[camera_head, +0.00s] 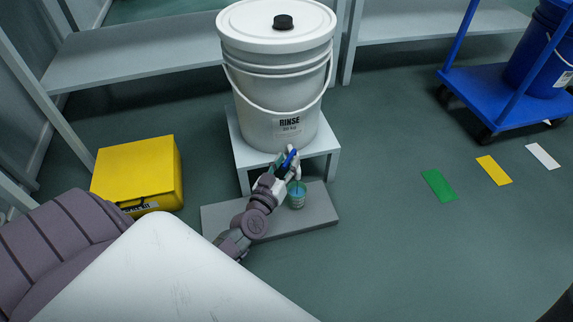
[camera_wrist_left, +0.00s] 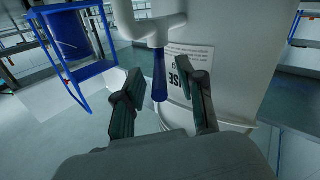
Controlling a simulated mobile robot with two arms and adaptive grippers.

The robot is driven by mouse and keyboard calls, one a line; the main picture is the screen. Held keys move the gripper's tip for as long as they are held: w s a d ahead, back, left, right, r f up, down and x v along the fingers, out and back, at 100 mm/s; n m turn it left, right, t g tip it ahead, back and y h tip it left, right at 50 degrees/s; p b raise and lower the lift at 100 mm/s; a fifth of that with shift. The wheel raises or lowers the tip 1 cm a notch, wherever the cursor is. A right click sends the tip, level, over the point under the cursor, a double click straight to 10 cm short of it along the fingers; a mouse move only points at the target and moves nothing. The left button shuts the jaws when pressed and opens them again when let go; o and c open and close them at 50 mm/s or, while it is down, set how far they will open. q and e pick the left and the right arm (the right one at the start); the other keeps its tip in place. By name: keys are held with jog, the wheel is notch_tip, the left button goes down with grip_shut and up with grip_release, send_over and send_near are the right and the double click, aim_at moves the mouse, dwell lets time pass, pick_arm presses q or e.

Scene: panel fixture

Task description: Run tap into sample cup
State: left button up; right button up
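The tap (camera_wrist_left: 160,30) is white with a blue lever (camera_wrist_left: 159,76) and sits low on the front of the white RINSE bucket (camera_head: 275,90). My left gripper (camera_head: 287,162) is at the tap. In the left wrist view, its two fingers (camera_wrist_left: 160,72) stand apart on either side of the blue lever, with gaps visible; they do not look closed on it. The sample cup (camera_head: 297,197), small with a teal upper part, stands upright on a grey slab (camera_head: 320,212) below the tap, beside my wrist. I cannot tell whether liquid is flowing. My right gripper is not in view.
The bucket stands on a small grey stand (camera_head: 328,150). A yellow case (camera_head: 140,170) is on the floor to the left. A blue cart (camera_head: 500,95) with a blue drum is at the upper right. Coloured floor strips (camera_head: 494,170) lie right, with open floor around them.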

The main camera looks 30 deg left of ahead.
pick_arm(q)
jog(key=shift+w, duration=0.1)
grip_shut()
